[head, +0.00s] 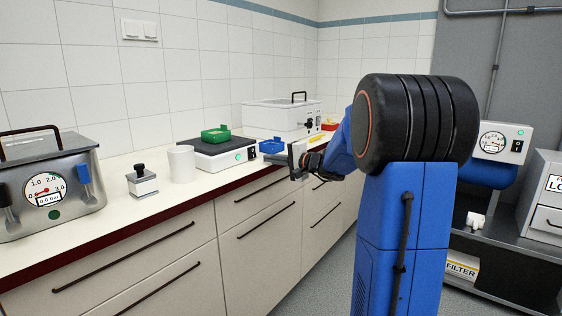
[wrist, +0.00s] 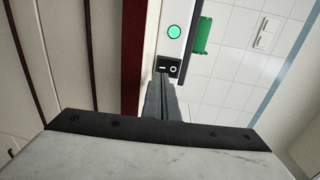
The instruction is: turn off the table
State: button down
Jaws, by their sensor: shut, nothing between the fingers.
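The table is a low white unit (head: 215,158) with a black top on the counter, with a green tray (head: 215,134) on it. Its front has a round green lit lamp (head: 239,156), which also shows in the wrist view (wrist: 174,32). Beside the lamp is a black rocker switch (wrist: 167,67) with white marks. My gripper (wrist: 161,80) is shut and empty, its fingertips right at the switch's near edge; whether they touch it I cannot tell. In the head view my gripper (head: 276,158) is in front of the unit's right end.
A white cup (head: 181,164), a small black-knobbed block (head: 142,181) and a metal gauge box (head: 48,190) stand to the left on the counter. A blue tray (head: 271,146) and a white lidded bath (head: 282,114) are behind my gripper. Drawers with bar handles lie below the counter.

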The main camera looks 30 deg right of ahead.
aim_at(254, 157)
jog(key=shift+x, duration=2.6)
